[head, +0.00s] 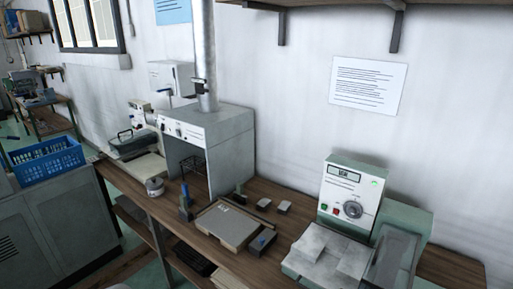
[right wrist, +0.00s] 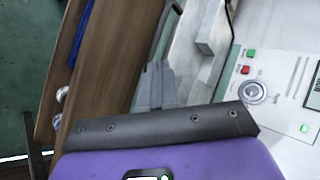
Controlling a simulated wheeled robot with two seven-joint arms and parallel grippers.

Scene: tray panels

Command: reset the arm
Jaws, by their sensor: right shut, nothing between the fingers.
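My right gripper (right wrist: 156,72) shows in the right wrist view, its grey fingers together with nothing between them. It is beside the pale machine with a dial (right wrist: 252,92) and red and green buttons, with the wooden bench edge (right wrist: 72,70) to the left. Neither gripper shows in the head view, and my left gripper is not in view. In the head view the dial machine (head: 345,185) stands at the right of the bench, with pale plates (head: 325,262) in front of it.
The wooden bench (head: 285,212) runs along the wall. A grey hood (head: 225,145) with a metal duct stands at its middle. A flat tray panel (head: 226,224) and small blocks (head: 264,203) lie between hood and machine. A blue crate (head: 45,160) sits on a cabinet at left.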

